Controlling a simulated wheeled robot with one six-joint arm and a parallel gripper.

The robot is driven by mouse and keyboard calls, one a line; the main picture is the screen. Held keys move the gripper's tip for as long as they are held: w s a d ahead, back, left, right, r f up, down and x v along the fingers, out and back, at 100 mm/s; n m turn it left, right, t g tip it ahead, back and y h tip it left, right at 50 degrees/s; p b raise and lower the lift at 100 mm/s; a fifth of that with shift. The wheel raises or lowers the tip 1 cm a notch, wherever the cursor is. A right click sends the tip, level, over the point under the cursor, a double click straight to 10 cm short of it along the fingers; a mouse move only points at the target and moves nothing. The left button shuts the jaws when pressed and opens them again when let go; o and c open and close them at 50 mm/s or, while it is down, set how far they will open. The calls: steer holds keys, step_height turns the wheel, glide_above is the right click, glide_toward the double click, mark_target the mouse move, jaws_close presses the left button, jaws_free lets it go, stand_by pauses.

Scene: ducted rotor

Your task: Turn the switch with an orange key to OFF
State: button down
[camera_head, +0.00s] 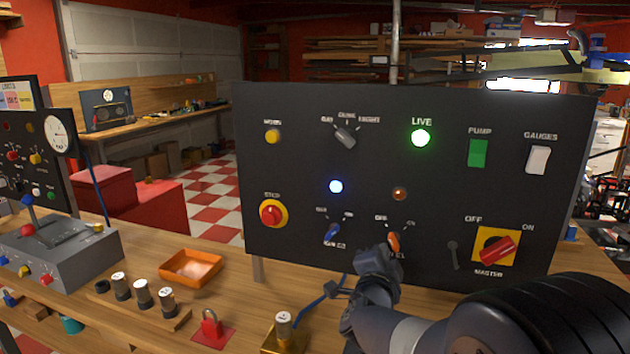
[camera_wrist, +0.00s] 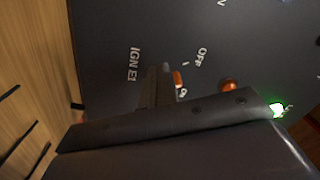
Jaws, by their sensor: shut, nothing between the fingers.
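The switch with an orange key (camera_head: 394,242) is low on the black panel, below an amber lamp. Its OFF label is at its upper left in the head view. The key looks close to upright, but its lower part is partly hidden, so its exact setting is unclear. My gripper (camera_head: 381,258) is shut and empty, just below and left of the key and close to it. In the wrist view, which is turned sideways, a bit of the orange key (camera_wrist: 178,79) shows beside my gripper (camera_wrist: 163,82); I cannot tell whether they touch.
A blue-key switch (camera_head: 332,232) sits left of the orange one. A small lever (camera_head: 453,255) and the red MASTER switch (camera_head: 496,250) are to the right. The green LIVE lamp (camera_head: 420,138) is lit. A padlock (camera_head: 210,323) and orange tray (camera_head: 190,267) lie on the bench.

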steer(key=shift+a+f, duration=0.1)
stand_by(0.6)
steer(key=v, duration=0.6)
steer(key=shift+w+a+f, duration=0.1)
steer(key=shift+a+f, duration=0.05)
steer(key=shift+a, duration=0.05)
steer(key=shift+a, duration=0.1)
